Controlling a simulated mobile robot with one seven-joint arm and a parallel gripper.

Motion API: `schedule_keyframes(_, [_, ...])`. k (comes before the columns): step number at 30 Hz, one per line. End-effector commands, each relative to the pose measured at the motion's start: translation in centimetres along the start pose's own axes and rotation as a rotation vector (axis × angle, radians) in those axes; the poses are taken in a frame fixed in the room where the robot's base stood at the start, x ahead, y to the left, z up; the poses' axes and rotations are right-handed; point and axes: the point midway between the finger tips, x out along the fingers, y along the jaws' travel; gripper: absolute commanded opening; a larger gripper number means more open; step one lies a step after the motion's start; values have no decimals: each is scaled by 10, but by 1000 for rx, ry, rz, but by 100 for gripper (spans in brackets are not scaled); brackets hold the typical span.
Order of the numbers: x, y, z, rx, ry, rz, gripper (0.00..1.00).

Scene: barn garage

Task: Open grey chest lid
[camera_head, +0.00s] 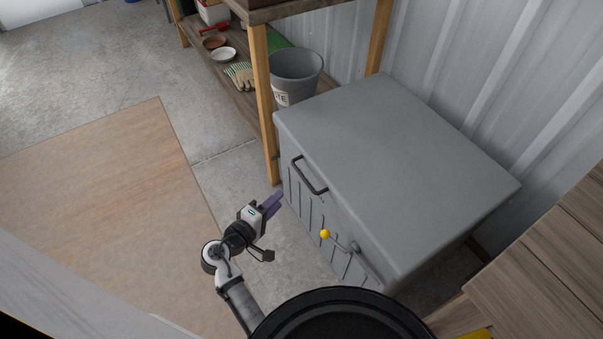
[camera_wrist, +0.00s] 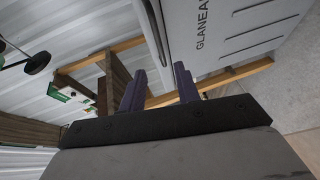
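The grey chest (camera_head: 330,228) stands against the corrugated wall, and its flat grey lid (camera_head: 400,145) is down. A dark bar handle (camera_head: 308,176) is on its front near the lid edge. A lever with a yellow ball (camera_head: 325,234) is on the front, to the right of the handle. My gripper (camera_head: 273,204) is in front of the chest's left end, low and apart from the handle. In the wrist view my gripper (camera_wrist: 160,84) shows two purple fingers apart with nothing between them. The chest front (camera_wrist: 230,35) fills the upper right there, with lettering on it.
A wooden shelf unit (camera_head: 263,95) stands left of the chest, with a grey bucket (camera_head: 296,72), gloves (camera_head: 240,75) and dishes on its lower board. A wooden surface (camera_head: 545,270) is close at the right. Floor at the left is clear around a brown mat (camera_head: 100,200).

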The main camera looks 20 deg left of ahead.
Motion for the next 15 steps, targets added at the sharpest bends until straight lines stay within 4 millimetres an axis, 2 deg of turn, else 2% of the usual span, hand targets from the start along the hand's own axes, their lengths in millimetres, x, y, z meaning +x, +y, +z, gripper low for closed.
schedule_keyframes(5, [27,2,0,2,-3,1,32])
schedule_keyframes(15, [99,2,-1,3,-1,0,32])
